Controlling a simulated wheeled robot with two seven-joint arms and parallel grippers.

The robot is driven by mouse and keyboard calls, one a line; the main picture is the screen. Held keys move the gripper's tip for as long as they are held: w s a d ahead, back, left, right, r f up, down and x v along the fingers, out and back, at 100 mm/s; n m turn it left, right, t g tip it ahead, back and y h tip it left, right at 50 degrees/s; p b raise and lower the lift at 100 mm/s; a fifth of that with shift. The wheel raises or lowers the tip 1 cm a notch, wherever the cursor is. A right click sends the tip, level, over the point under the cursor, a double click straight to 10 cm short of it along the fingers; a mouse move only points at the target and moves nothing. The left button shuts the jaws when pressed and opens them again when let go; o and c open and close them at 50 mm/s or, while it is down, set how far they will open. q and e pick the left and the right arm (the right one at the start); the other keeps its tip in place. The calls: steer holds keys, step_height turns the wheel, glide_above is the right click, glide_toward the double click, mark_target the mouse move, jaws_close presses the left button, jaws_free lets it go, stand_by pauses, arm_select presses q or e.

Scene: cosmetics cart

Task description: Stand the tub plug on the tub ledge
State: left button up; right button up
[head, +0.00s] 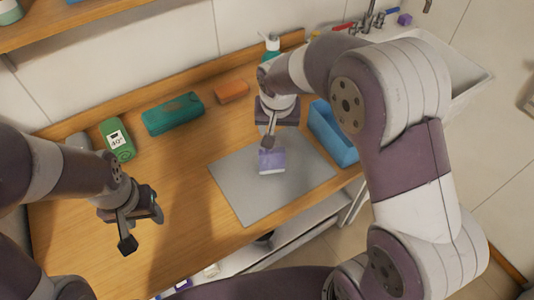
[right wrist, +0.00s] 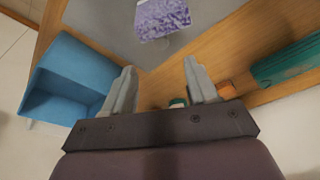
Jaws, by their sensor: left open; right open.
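I cannot make out a tub plug or a tub ledge for certain in either view. A purple block (head: 272,161) with a pale lower edge lies on the grey mat (head: 233,187). In the right wrist view the purple block (right wrist: 163,18) has a speckled face and lies beyond the fingertips. My right gripper (head: 269,142) is open and empty above the mat, close to the block in the head view; its fingers (right wrist: 160,68) are spread apart. My left gripper (head: 141,227) is open and empty over the left front of the wooden counter.
A blue bin (head: 333,140) stands right of the mat. A teal case (head: 172,114), an orange block (head: 231,92) and a green container (head: 117,140) line the back. A white sink (head: 465,88) is at the right, with a small purple cube (head: 405,19) near its tap.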

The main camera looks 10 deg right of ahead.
steer(key=p+x, duration=0.1)
steer(key=x, duration=1)
steer(key=shift+a, duration=0.15)
steer(key=shift+s, duration=0.1)
jaws_close()
